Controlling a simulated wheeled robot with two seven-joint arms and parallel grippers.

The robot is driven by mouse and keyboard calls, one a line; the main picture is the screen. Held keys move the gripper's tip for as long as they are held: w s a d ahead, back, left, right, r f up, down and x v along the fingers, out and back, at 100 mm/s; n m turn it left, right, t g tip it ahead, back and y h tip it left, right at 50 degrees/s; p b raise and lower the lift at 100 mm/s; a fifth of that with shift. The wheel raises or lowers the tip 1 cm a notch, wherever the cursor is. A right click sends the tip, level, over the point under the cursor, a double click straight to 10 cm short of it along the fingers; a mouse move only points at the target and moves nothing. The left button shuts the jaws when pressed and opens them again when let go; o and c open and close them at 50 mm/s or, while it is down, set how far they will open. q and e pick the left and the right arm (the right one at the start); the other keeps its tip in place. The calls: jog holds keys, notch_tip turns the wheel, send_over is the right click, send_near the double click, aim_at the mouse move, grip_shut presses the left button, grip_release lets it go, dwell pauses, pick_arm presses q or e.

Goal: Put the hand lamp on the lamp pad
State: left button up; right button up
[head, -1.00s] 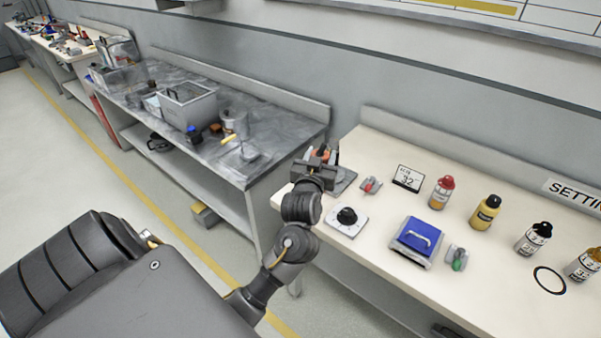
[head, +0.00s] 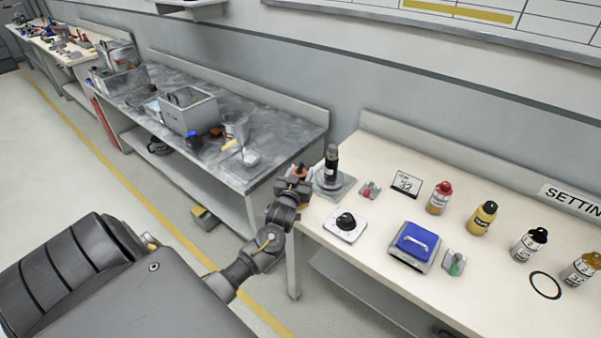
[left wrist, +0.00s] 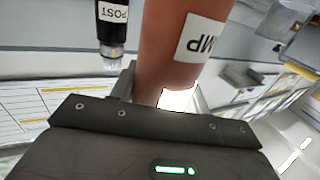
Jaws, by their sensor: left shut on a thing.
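My left gripper (head: 293,183) is shut on the hand lamp (head: 300,172), an orange-red body just off the left end of the cream bench. In the left wrist view, the lamp (left wrist: 178,45) is a large cylinder with a white label, partly out of frame, reading "MP". A dark upright post (head: 331,166) stands on a grey plate (head: 346,186), just right of the lamp. The post (left wrist: 112,30) also shows in the left wrist view, apart from the lamp and labelled "POST". I cannot tell which surface is the lamp pad. My right gripper is not in view.
A black ring outline (head: 545,285) lies at right. A grey bench (head: 270,150) with a bin (head: 188,112) stands left.

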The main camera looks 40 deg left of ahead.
pick_arm(q)
jog(key=shift+f, duration=0.15)
jog(key=shift+f, duration=0.2)
jog(key=o, duration=1.1)
